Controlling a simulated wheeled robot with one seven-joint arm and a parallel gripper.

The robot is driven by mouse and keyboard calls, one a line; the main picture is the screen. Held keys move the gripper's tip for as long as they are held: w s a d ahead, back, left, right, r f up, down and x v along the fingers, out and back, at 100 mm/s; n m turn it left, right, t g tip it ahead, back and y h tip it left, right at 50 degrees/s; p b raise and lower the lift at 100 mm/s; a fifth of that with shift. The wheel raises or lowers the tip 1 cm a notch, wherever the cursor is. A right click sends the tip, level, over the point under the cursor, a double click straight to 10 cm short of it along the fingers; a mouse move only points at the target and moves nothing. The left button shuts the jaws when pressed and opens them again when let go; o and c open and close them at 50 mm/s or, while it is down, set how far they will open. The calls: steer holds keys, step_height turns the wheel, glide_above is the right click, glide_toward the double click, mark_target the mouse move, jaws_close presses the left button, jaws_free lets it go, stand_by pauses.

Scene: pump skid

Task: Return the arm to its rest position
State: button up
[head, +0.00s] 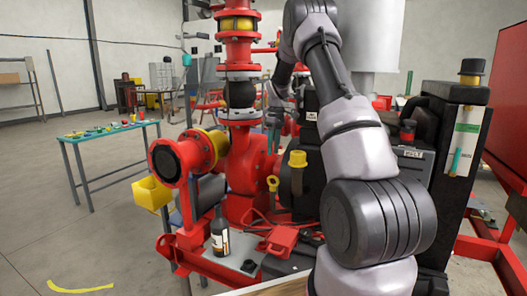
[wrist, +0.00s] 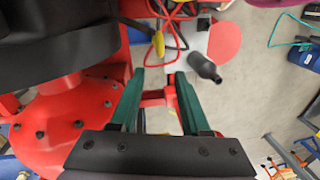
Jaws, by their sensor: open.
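My arm (head: 360,150) rises from the lower right of the head view, bends at the top and reaches down towards the pump skid. My gripper (wrist: 160,80) shows in the wrist view as two green fingers, spread apart with nothing held between them. Red parts of the skid show behind the gap. In the head view the gripper is small and partly hidden among the pump parts. A large red flanged housing (wrist: 75,125) is close on the left in the wrist view.
A red pump (head: 250,170) with a flanged inlet stands left of my arm. A dark bottle (head: 220,232) and a red toolbox-like item (head: 280,240) sit on the skid's front. A black cabinet (head: 455,150) stands close on the right. Open floor (head: 60,230) lies at left.

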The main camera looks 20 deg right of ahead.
steer(key=s+a+r+m+t, duration=0.2)
steer(key=s+a+r+m, duration=0.1)
steer(key=s+r, duration=0.5)
steer(key=s+a+r+m+t, duration=0.2)
steer(key=s+a+r, duration=0.3)
steer(key=r, duration=0.6)
steer(key=s+a+r+m+t, duration=0.1)
steer(key=s+a+m+t, duration=0.1)
steer(key=s, duration=1)
steer(key=s+a+r+m+t, duration=0.2)
steer(key=s+m, duration=0.2)
steer(key=s, duration=0.8)
steer(key=shift+m+y, duration=0.3)
steer(key=shift+y, duration=0.1)
